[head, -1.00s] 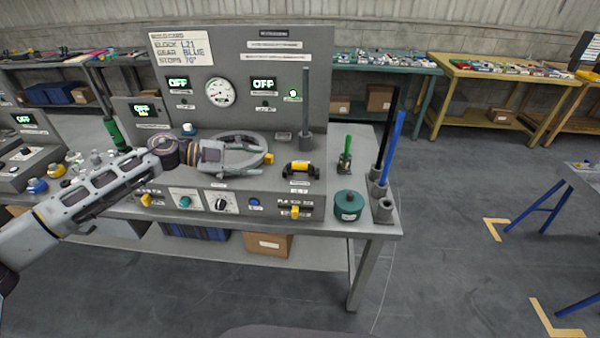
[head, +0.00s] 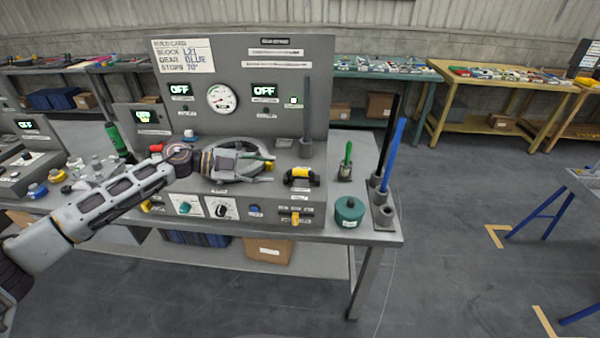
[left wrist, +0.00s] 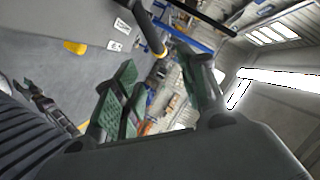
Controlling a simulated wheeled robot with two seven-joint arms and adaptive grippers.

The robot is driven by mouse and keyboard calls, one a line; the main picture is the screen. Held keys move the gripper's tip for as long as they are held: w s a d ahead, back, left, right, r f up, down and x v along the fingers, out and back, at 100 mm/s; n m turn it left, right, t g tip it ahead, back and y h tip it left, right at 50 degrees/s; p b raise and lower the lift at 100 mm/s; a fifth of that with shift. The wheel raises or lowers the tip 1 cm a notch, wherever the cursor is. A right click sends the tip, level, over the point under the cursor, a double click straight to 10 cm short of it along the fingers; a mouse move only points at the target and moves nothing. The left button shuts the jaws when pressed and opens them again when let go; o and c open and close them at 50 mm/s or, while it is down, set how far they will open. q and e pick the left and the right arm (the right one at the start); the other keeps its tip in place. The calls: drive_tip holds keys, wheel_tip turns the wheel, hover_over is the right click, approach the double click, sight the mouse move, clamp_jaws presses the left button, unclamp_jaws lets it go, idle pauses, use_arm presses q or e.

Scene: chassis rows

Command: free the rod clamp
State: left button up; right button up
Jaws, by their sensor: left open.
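My left gripper (head: 270,169) reaches in from the left over the grey console, its two green-padded fingers spread and empty. The wrist view also shows the open fingers (left wrist: 155,62). I cannot tell for sure which fitting is the rod clamp. A black handle with a yellow middle (head: 299,173) stands on the console just right of the fingertips, apart from them. A dark bar with a yellow part (left wrist: 157,40) shows between and beyond the fingers in the wrist view. A grey upright rod (head: 307,105) stands in a socket behind. The gripper partly hides a grey ring (head: 238,143).
A green-handled tool (head: 347,158), a teal round pot (head: 349,211) and tubes holding a blue rod (head: 394,150) and a black rod stand right of the console. The upright panel (head: 240,60) backs it. A jointed arm (left wrist: 50,108), probably my right one, shows small in the wrist view.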

sight(292, 171)
use_arm(q)
drive_tip(key=x, duration=0.5)
drive_tip(key=shift+d, duration=0.35)
drive_tip(key=x, duration=0.2)
drive_tip(key=shift+w+d+f, duration=0.1)
drive_tip(key=shift+d+f, duration=0.05)
drive_tip(key=shift+d, duration=0.05)
drive_tip(key=shift+x, duration=1.3)
use_arm(e)
drive_tip(key=shift+s+d+r, duration=0.15)
drive_tip(key=shift+s+d, duration=0.05)
drive_tip(key=shift+s, duration=0.2)
use_arm(q)
drive_tip(key=shift+f, duration=0.1)
use_arm(e)
drive_tip(key=shift+d, duration=0.1)
use_arm(q)
drive_tip(key=shift+c, duration=0.3)
drive_tip(key=c, duration=0.5)
clamp_jaws()
use_arm(e)
drive_tip(key=shift+d, duration=0.65)
